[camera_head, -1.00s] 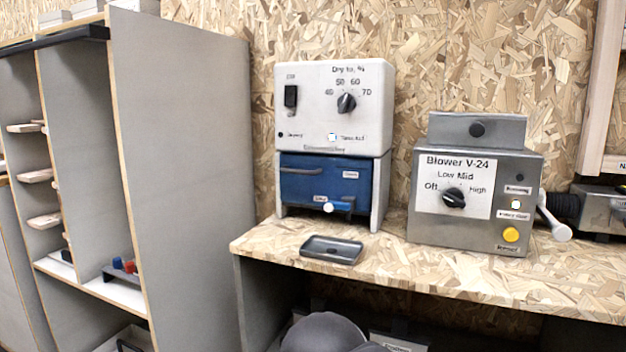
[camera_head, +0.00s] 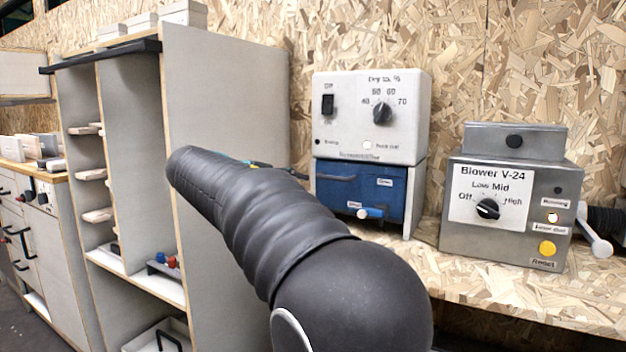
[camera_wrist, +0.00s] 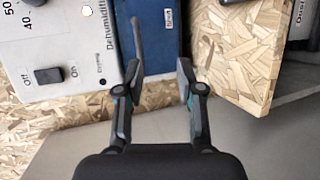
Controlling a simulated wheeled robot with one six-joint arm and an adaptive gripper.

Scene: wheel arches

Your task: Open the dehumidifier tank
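The dehumidifier is a white box (camera_head: 345,130) with a dial and a switch, standing on the bench. Its blue tank (camera_head: 385,190) sits in the lower part, pushed in, with a dark handle on its front and a blue-and-white latch (camera_head: 370,213) below. In the wrist view the tank (camera_wrist: 163,40) is ahead, with its grey handle (camera_wrist: 138,40) close to the left fingertip; I cannot tell whether they touch. My gripper (camera_wrist: 157,75) is open and empty. In the head view my arm mostly hides the gripper (camera_head: 280,170), left of the tank.
The Blower V-24 (camera_head: 510,205) stands right of the dehumidifier on the wood-chip bench (camera_head: 470,275). A tall grey shelf unit (camera_head: 225,120) stands to the left. My arm hides the bench's left front, where a small tray lay earlier.

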